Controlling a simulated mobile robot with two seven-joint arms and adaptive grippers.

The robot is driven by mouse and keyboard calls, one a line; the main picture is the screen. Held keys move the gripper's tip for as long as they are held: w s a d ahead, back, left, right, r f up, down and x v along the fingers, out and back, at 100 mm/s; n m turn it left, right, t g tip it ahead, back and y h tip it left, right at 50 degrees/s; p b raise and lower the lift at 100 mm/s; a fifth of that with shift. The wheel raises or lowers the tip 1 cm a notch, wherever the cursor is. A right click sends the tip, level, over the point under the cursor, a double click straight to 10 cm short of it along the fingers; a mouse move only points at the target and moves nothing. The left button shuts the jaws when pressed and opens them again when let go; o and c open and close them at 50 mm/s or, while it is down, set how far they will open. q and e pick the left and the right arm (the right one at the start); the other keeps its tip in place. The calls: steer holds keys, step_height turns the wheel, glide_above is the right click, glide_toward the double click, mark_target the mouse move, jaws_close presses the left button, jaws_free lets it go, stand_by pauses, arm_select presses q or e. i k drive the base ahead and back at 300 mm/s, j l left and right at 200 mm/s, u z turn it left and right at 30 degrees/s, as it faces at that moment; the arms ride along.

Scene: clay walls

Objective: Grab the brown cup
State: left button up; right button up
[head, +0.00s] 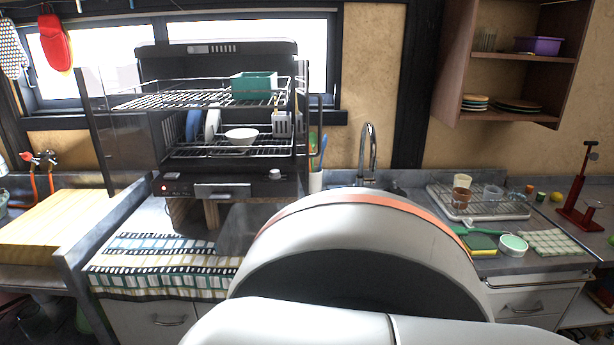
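A small brown cup (461,198) stands on the drying tray (501,211) on the counter, to the right of the tap. A cream-coloured cup (462,180) is right behind it, and the two overlap in the picture. A clear cup (491,194) stands to their right on the same tray. My own large white and orange arm part fills the lower middle of the head view and hides the sink area. Neither gripper shows.
A dish dryer (230,190) with open racks stands at left on the counter. Near the tray are a sponge (480,243), a white bowl (513,244), a checked cloth (552,242) and a red stand (580,210). A wall shelf (520,58) hangs above.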

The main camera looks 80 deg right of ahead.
mark_target(461, 199)
steer(key=z, duration=0.9)
steer(key=j+z, duration=0.1)
steer(key=z, duration=2.15)
steer(key=k+z, duration=0.1)
steer(key=z, duration=0.4)
